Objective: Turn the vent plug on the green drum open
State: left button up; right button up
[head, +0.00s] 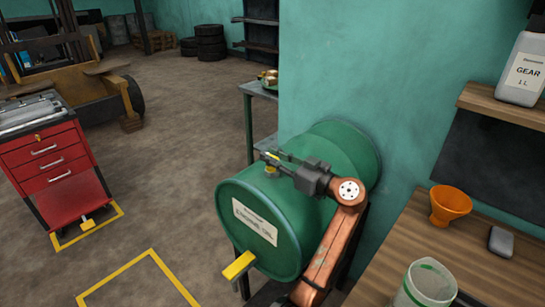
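The green drum (330,155) lies on its side in the middle of the head view, with its labelled end toward the lower left. The vent plug (271,170) is a small yellow part on top of the drum, near that end. The fingers partly cover the plug. I cannot tell whether they grip it or how far apart they are.
A yellow handle (239,265) sticks out low on the drum's front. A wooden bench (400,250) on the right holds an orange funnel (450,205) and a clear beaker (427,285). A red tool cabinet (50,160) stands left. The floor between is open.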

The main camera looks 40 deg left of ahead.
pick_arm(q)
jog(key=shift+o, duration=0.4)
jog(key=d, duration=0.7)
jog(key=shift+s+d, duration=0.2)
jog(key=shift+d, duration=0.1)
jog(key=shift+f, duration=0.1)
